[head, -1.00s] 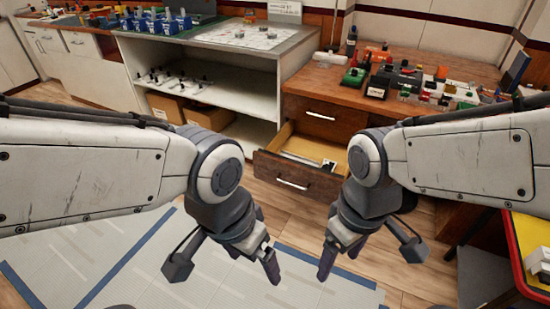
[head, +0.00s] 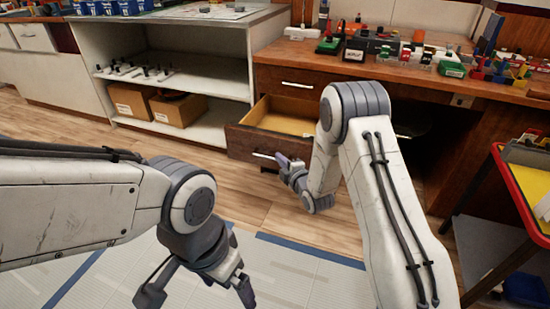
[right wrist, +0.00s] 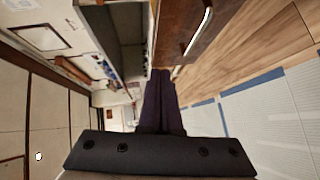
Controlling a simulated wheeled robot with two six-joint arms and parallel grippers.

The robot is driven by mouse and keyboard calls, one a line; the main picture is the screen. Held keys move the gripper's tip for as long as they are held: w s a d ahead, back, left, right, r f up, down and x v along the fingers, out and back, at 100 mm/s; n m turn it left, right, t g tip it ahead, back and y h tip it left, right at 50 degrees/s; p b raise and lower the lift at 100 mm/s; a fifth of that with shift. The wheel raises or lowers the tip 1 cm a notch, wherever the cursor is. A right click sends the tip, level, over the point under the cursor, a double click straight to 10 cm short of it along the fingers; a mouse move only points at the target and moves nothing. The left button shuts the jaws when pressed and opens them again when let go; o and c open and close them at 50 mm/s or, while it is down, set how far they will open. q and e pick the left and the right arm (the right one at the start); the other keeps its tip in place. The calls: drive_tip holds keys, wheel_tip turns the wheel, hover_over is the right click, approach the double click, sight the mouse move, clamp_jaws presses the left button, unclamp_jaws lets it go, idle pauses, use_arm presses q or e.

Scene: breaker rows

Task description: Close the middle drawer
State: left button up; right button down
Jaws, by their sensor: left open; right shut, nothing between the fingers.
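The middle drawer (head: 243,141) of the brown wooden desk stands open, pulled out toward me. Its pale inside shows, and part of it is hidden behind my right arm. Its dark front has a silver handle (head: 262,156). My right gripper (head: 283,161) is shut and empty, close in front of the drawer front near the handle's right end; I cannot tell whether it touches. In the right wrist view, the shut fingers (right wrist: 163,98) point toward the drawer front (right wrist: 212,38), which is at the upper right. My left gripper (head: 245,290) is open and empty, low over the floor mat, away from the drawer.
A closed drawer (head: 297,85) sits above the open one. The desk top (head: 285,52) carries many small coloured parts. A white shelf unit with cardboard boxes (head: 178,108) stands left of the desk. Floor before the drawer is clear.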

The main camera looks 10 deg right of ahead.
wheel_tip(320, 180, down, 4)
drive_tip(key=d+n+t+y+b, duration=0.1)
drive_tip(key=n+t, duration=0.1)
drive_tip(key=b, duration=0.3)
approach(271, 139)
drive_tip(key=w+a, duration=0.2)
drive_tip(key=a, duration=0.2)
drive_tip(key=w+d+b, duration=0.1)
drive_tip(key=w+d, duration=0.1)
drive_tip(key=w, duration=0.1)
drive_tip(key=shift+w+b, duration=0.25)
drive_tip(key=shift+b, duration=0.15)
use_arm(q)
wheel_tip(271, 139, down, 7)
drive_tip(key=shift+a+f, duration=0.1)
drive_tip(key=shift+f, duration=0.05)
use_arm(e)
drive_tip(key=shift+w+d, duration=0.1)
